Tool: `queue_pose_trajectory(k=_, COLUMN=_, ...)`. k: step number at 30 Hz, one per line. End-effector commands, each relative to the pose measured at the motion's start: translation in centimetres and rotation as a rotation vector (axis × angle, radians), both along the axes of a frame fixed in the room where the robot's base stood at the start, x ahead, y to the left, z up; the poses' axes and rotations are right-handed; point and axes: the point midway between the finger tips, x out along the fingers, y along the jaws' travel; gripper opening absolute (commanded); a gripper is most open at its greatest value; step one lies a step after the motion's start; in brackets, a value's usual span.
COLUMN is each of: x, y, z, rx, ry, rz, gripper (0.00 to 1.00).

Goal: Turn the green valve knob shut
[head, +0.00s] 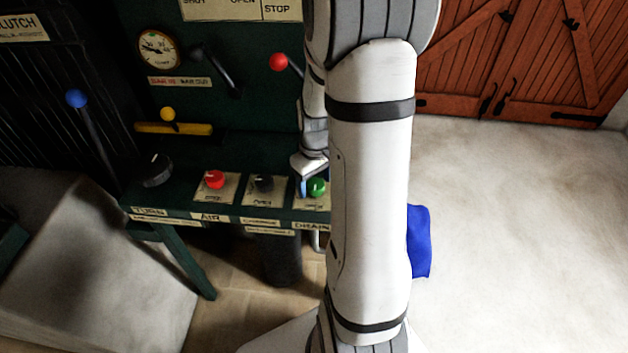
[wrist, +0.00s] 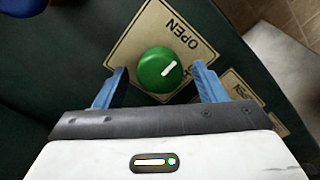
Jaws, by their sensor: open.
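The green valve knob (wrist: 160,69) is round with a white pointer line. It sits on a beige plate (wrist: 130,52) marked OPEN, and the line points toward the upper right, roughly at that word. My gripper (wrist: 160,80) is open, with one blue finger on each side of the knob and gaps showing between fingers and knob. I cannot tell how deep the fingertips reach. In the head view the green knob (head: 317,187) shows at the right end of the panel shelf, partly hidden by my arm, with a blue finger just left of it.
A red knob (head: 215,179) and a black knob (head: 264,183) sit on plates to the left, with a dark dial (head: 156,170) further left. A red-balled lever (head: 279,62) rises behind. A blue-balled lever (head: 77,98) stands at left.

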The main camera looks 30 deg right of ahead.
Motion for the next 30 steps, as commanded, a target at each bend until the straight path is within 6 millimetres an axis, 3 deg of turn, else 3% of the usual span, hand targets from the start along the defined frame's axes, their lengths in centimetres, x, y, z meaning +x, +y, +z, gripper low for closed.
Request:
queue_pose_trajectory(k=5, x=-0.02, y=-0.01, z=0.01, rx=0.0, ry=0.0, rz=-0.001, gripper=0.64)
queue_pose_trajectory(k=21, x=-0.03, y=-0.07, z=0.04, rx=0.0, ry=0.0, rz=-0.002, gripper=0.2)
queue_pose_trajectory(k=30, x=-0.03, y=-0.03, z=0.0, rx=0.001, ry=0.0, rz=-0.041, gripper=0.2)
